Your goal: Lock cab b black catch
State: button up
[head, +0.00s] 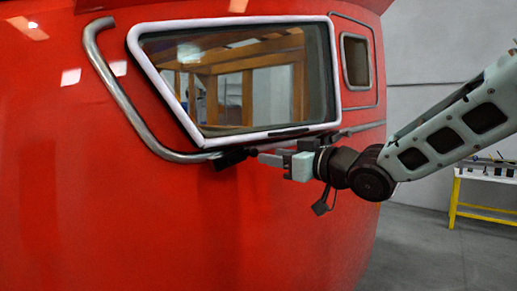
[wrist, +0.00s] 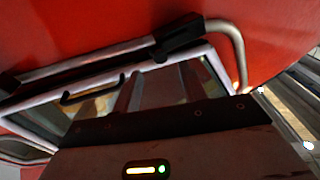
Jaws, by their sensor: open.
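The red cab (head: 60,190) fills the left and middle of the head view, with a white-framed window (head: 225,20). A black catch (head: 234,157) sits at the lower edge of the window, by the grey rail. In the wrist view a black catch (wrist: 178,38) shows against the rail and window frame, tilted. My gripper (head: 262,158) is open, points left, and its fingertips are close to the right side of the catch. I cannot tell whether they touch. The fingers are not clear in the wrist view.
A grey bent handrail (head: 115,90) runs down the window's left side and beneath it. A thin black handle (wrist: 92,90) is on the window frame. A smaller window (head: 357,62) is further right. A yellow-legged table (head: 480,212) stands on open floor at the right.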

aim_at(256, 153)
jog(key=p+x, duration=0.1)
jog(key=x, duration=0.5)
jog(key=shift+p, duration=0.4)
grip_shut()
